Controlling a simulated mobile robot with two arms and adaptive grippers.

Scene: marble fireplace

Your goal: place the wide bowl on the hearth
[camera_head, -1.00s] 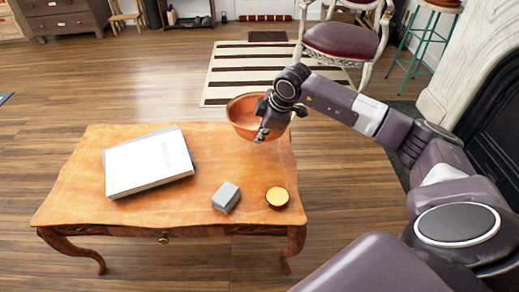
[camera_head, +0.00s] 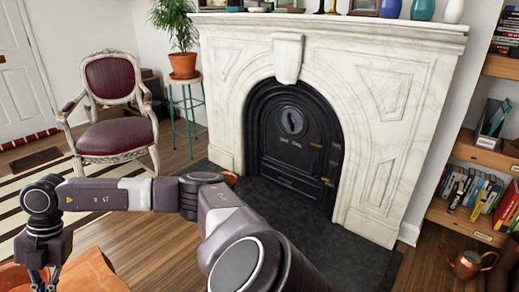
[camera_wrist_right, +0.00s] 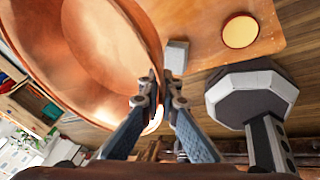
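The wide bowl (camera_wrist_right: 95,45) is copper-coloured and fills the left of the right wrist view. My right gripper (camera_wrist_right: 160,80) has its fingers close together on either side of the bowl's rim, pinching it. How far the bowl is above the table cannot be told. In the head view my right gripper (camera_head: 40,282) is at the lower left edge, its tips cut off. An orange patch beside it may be the bowl or the table. The dark stone hearth (camera_head: 320,240) lies before the white marble fireplace (camera_head: 225,100), partly behind my right arm. My left gripper is not in view.
The wooden table (camera_wrist_right: 195,22) holds a grey box (camera_wrist_right: 177,56) and a small round yellow-topped thing (camera_wrist_right: 240,31). A red chair (camera_head: 118,120) and a plant on a stool (camera_head: 183,85) stand left of the fireplace. A copper pot (camera_head: 468,264) is right. The hearth's front looks clear.

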